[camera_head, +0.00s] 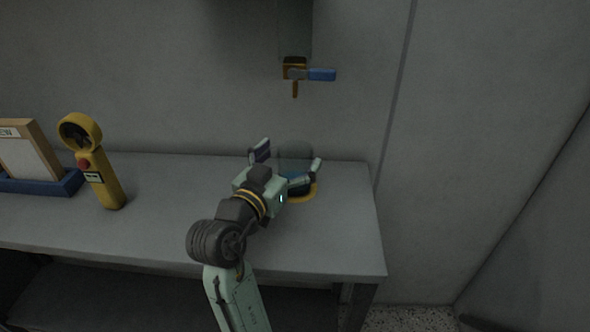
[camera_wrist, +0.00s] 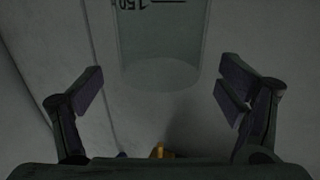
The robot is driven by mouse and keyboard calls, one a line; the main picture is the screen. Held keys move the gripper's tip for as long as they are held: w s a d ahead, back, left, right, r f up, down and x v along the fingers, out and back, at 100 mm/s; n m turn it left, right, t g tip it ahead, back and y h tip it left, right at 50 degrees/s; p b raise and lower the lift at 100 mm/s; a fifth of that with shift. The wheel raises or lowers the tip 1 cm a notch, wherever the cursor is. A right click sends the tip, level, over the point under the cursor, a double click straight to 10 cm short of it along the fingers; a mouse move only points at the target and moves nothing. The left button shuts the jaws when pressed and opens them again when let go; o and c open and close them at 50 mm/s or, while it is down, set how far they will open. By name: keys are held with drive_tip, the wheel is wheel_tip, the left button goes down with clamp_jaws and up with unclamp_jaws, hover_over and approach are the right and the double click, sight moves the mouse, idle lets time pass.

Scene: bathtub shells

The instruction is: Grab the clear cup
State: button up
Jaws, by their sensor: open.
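The clear cup (camera_head: 294,158) stands upright near the right end of the grey table, at the far side of my gripper (camera_head: 287,158). My gripper (camera_wrist: 158,92) is open, with one finger on each side of the cup's lower end in the picture. I see gaps between the fingers and the cup. In the head view my arm hides part of the cup's lower portion.
A yellow ring (camera_head: 304,194) shows on the table beside my gripper. A yellow handheld device (camera_head: 101,178) and a framed board in a blue base (camera_head: 40,184) stand to the left. A tap with a blue handle (camera_head: 321,75) is on the wall above. The front table surface (camera_head: 140,228) is clear.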

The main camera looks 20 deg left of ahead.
drive_tip(key=shift+w+d, duration=0.15)
drive_tip(key=shift+w, duration=1.3)
drive_tip(key=shift+c, duration=0.4)
drive_tip(key=c, duration=1.3)
drive_tip(key=shift+p, duration=0.3)
